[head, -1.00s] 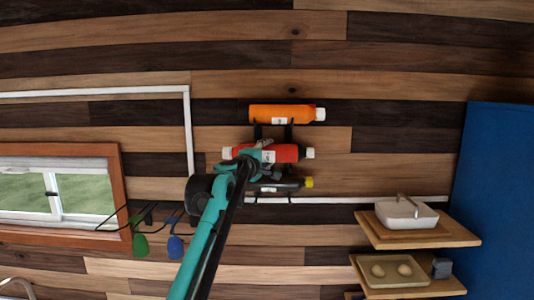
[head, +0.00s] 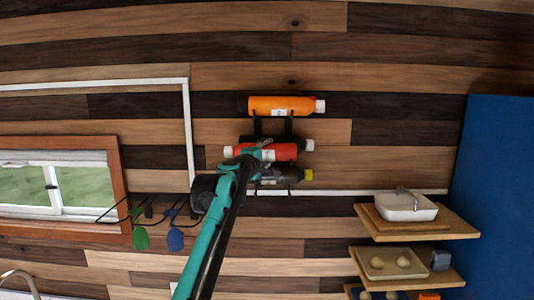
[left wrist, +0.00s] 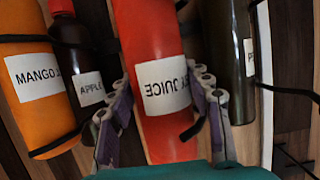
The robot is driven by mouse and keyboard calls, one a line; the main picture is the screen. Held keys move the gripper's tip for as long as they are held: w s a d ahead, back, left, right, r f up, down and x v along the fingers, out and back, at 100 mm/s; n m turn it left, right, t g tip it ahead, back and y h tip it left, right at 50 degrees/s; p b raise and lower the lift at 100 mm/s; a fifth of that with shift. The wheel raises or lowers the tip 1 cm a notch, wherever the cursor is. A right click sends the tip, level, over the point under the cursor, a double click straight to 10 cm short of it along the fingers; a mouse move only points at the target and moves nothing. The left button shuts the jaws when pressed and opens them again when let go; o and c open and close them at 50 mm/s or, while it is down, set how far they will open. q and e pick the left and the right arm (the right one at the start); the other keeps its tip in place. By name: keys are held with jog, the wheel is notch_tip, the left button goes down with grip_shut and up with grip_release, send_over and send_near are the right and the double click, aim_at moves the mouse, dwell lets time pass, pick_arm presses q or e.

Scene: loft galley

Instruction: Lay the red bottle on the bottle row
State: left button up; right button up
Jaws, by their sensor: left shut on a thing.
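My left gripper (head: 268,152) is shut on the red bottle (head: 281,152), with one finger on each side of it in the left wrist view (left wrist: 163,105). The red bottle lies sideways, its white cap to the left, and its label reads upside down in the left wrist view. The black wall rack, or bottle row (head: 257,126), holds an orange bottle (head: 280,105) on top, a dark apple bottle (head: 309,145) mostly hidden by the red one, and a dark olive bottle (head: 290,175) below. I cannot tell whether the red bottle touches the rack.
A window (head: 60,190) is at the left, with green (head: 141,237) and blue (head: 175,239) hanging items beside it. Wooden shelves (head: 455,222) with a white basin (head: 407,206) stand at the right, before a blue panel (head: 500,190). The wall above the rack is clear.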

pick_arm(q)
jog(key=o, duration=1.7)
jog(key=shift+s, duration=0.1)
